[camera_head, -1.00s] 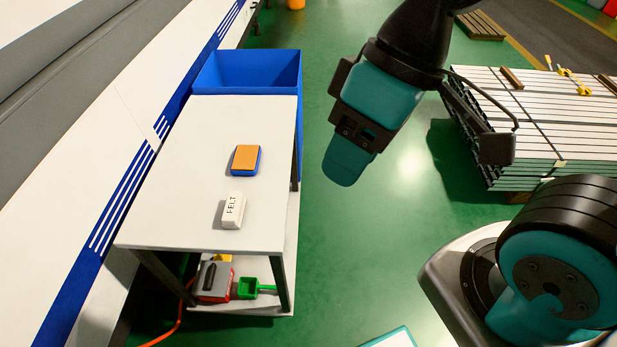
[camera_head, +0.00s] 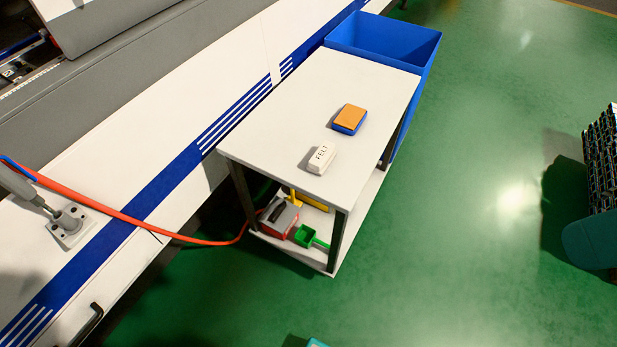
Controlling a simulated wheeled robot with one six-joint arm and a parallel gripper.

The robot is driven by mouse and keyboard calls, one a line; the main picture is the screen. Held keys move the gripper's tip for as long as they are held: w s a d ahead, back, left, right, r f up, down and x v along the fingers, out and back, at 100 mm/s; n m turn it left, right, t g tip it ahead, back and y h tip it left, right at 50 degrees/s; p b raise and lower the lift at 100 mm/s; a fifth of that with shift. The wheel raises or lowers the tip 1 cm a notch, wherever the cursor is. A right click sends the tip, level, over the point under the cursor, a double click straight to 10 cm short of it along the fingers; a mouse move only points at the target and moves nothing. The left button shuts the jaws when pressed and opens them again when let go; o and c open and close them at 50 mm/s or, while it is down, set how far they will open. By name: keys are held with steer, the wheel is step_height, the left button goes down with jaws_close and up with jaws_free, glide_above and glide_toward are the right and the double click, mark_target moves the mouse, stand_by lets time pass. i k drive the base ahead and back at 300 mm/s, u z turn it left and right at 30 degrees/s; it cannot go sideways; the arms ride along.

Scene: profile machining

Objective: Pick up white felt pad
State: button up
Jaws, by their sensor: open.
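The white felt pad (camera_head: 320,158) is a small white block with FELT printed on its top. It lies flat near the front of the white table top (camera_head: 290,110). Nothing covers it. My gripper's fingers do not show in this view.
An orange-topped blue block (camera_head: 349,119) lies just behind the pad. A blue bin (camera_head: 385,45) stands behind the table. The lower shelf holds a red-grey box (camera_head: 279,217) and a green scoop (camera_head: 306,236). A red hose (camera_head: 140,224) crosses at left. Green floor is open on the right.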

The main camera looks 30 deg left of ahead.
mark_target(325, 154)
steer(key=k, duration=0.35)
steer(key=u, duration=1)
steer(key=i, duration=1)
steer(key=u, duration=0.95)
steer(key=k, duration=0.65)
steer(key=z, duration=0.4)
steer(key=i, duration=0.35)
steer(key=u, duration=0.1)
